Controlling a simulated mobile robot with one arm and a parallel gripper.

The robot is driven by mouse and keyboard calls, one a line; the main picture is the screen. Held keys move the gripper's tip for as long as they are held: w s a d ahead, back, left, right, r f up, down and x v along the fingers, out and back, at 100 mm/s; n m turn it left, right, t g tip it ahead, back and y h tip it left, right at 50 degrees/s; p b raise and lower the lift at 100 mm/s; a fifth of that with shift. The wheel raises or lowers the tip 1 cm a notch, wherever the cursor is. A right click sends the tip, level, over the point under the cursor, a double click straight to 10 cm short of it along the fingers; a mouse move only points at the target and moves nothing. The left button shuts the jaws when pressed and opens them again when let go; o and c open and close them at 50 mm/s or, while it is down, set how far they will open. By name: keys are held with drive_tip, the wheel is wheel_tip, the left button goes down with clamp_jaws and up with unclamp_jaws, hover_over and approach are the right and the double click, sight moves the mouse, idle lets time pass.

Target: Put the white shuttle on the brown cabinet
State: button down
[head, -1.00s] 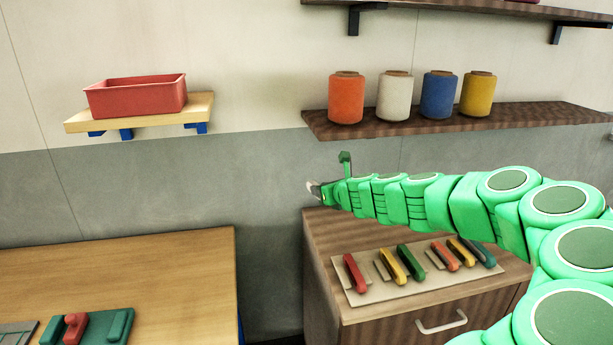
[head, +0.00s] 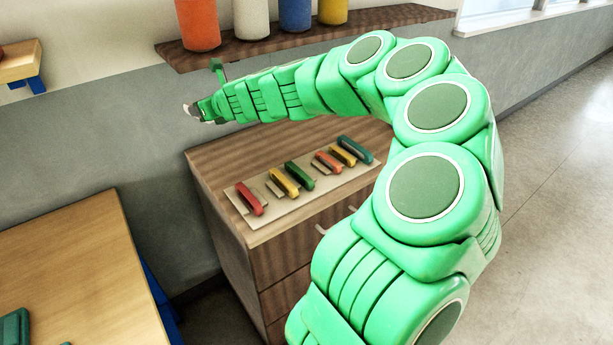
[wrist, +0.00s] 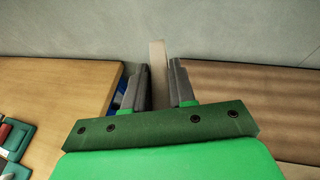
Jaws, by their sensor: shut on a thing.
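My gripper (head: 199,111) is shut on a pale, whitish piece (head: 188,109), the white shuttle as far as I can tell. It also shows as a pale upright strip (wrist: 158,75) between the fingers in the wrist view. Most of it is hidden by the gripper in the head view. The brown cabinet (head: 225,157) stands below, with a wood top and drawers. My gripper is in the air near the cabinet's back left corner. In the wrist view the cabinet top (wrist: 250,95) lies to the right of the fingers.
A board (head: 285,208) with several coloured handled pieces covers the front of the cabinet top. A wooden table (head: 70,250) stands at left, with a gap between. A shelf (head: 290,38) with several coloured spools hangs above my arm. The cabinet top's back left is bare.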

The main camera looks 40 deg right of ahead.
sight(323, 180)
drive_tip(key=shift+s+d+m+h, duration=0.95)
drive_tip(key=shift+s+d, duration=3.4)
drive_tip(key=shift+d, duration=2.45)
drive_tip(key=shift+s+d+m+h, duration=0.95)
drive_tip(key=shift+s+d, duration=3.4)
drive_tip(key=shift+d, duration=2.4)
drive_tip(key=shift+t, duration=0.3)
drive_tip(key=shift+f, duration=11.2)
drive_tip(key=shift+a+f, duration=0.1)
drive_tip(key=shift+f, duration=0.2)
drive_tip(key=c, duration=0.9)
unclamp_jaws()
drive_tip(key=shift+c, duration=0.2)
drive_tip(key=shift+r, duration=0.2)
drive_tip(key=shift+v, duration=3.7)
drive_tip(key=shift+a+r, duration=0.1)
drive_tip(key=shift+r, duration=0.1)
